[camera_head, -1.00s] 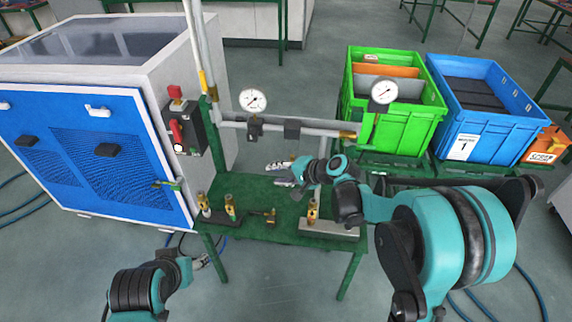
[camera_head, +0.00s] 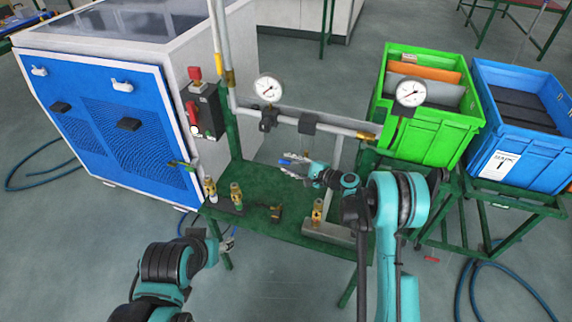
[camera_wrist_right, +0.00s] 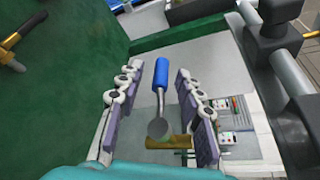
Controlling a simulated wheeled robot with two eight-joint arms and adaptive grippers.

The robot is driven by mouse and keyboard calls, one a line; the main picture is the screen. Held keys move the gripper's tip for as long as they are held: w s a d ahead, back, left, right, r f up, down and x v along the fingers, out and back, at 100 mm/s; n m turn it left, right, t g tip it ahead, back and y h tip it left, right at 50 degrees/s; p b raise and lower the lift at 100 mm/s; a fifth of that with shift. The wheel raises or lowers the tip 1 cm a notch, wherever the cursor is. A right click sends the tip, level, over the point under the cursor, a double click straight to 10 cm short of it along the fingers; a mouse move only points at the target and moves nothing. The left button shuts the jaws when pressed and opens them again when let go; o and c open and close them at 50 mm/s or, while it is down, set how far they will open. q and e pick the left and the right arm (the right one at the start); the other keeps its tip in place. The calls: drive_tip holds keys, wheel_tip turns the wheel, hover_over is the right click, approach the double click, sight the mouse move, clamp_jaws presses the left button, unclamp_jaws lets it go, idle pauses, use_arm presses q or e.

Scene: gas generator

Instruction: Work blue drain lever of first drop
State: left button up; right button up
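The blue drain lever (camera_wrist_right: 161,75) shows in the right wrist view as a blue-sleeved handle on a metal stem, above a brass fitting (camera_wrist_right: 165,143). My right gripper (camera_wrist_right: 155,105) is open, with its fingers apart on either side of the lever. No contact is visible. In the head view, my right gripper (camera_head: 294,168) is at the pipe drop above the green bench, and a small bit of blue shows by its fingertips. My left gripper (camera_head: 226,240) is low in front of the bench, away from the lever; its fingers are too small to read.
Two pressure gauges (camera_head: 268,88) (camera_head: 410,93) stand on the horizontal pipe (camera_head: 330,128). Brass fittings sit on the green bench (camera_head: 258,186). A blue-fronted machine (camera_head: 110,125) stands left. Green (camera_head: 430,130) and blue (camera_head: 525,140) crates stand right. Open floor lies in front.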

drive_tip(key=shift+x, duration=1.15)
drive_tip(key=shift+c, duration=0.4)
clamp_jaws()
